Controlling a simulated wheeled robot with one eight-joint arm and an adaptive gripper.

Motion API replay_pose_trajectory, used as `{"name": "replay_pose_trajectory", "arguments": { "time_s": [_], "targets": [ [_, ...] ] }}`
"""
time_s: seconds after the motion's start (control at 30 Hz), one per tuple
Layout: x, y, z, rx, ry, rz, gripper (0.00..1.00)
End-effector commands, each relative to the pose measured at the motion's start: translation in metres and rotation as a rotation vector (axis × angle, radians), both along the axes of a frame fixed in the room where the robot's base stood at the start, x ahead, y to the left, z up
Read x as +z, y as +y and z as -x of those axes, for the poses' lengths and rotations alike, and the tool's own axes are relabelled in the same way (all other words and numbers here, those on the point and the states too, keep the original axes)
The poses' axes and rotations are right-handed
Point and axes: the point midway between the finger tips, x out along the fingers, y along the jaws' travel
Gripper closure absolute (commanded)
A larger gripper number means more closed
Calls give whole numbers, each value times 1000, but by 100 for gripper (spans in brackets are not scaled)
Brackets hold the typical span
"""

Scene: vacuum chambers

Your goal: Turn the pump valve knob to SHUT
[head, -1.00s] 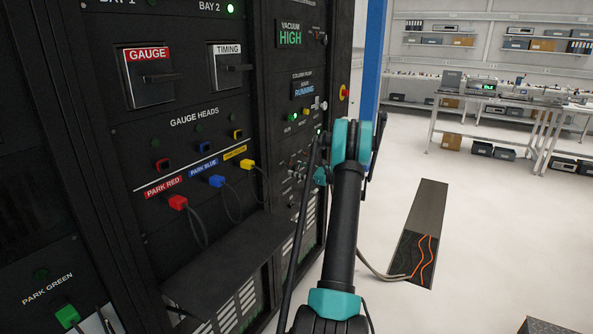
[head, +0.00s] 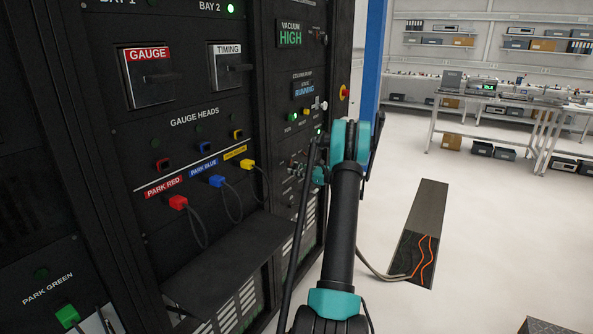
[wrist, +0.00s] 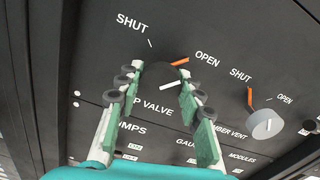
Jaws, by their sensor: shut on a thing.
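The pump valve knob (wrist: 161,77) is a dark round knob in the middle of the wrist view, on a black panel. An orange mark at its upper right points toward the word OPEN (wrist: 207,57). The word SHUT (wrist: 132,22) is at its upper left with a white tick. My gripper (wrist: 160,84) has its green, black-padded fingers on both sides of the knob and is shut on it. The fingers cover part of the PUMP VALVE label. In the head view my arm hides the knob and my gripper's fingertips.
The grey chamber vent knob (wrist: 267,124) is close on the right, with its orange mark toward its SHUT label. In the head view, a dark shelf (head: 225,260) juts from the rack, and a blue post (head: 373,60) stands behind my arm. Open floor lies to the right.

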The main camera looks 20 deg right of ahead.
Motion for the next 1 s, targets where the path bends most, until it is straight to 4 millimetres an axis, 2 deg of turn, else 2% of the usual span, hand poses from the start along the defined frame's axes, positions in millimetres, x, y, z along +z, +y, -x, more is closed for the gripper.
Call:
{"name": "replay_pose_trajectory", "arguments": {
  "time_s": [0.37, 1.0],
  "targets": [
    [0, 0, 0, 0, -104, 133, 92],
    [0, 0, 1, 1, -471, 605, 92]
  ]
}}
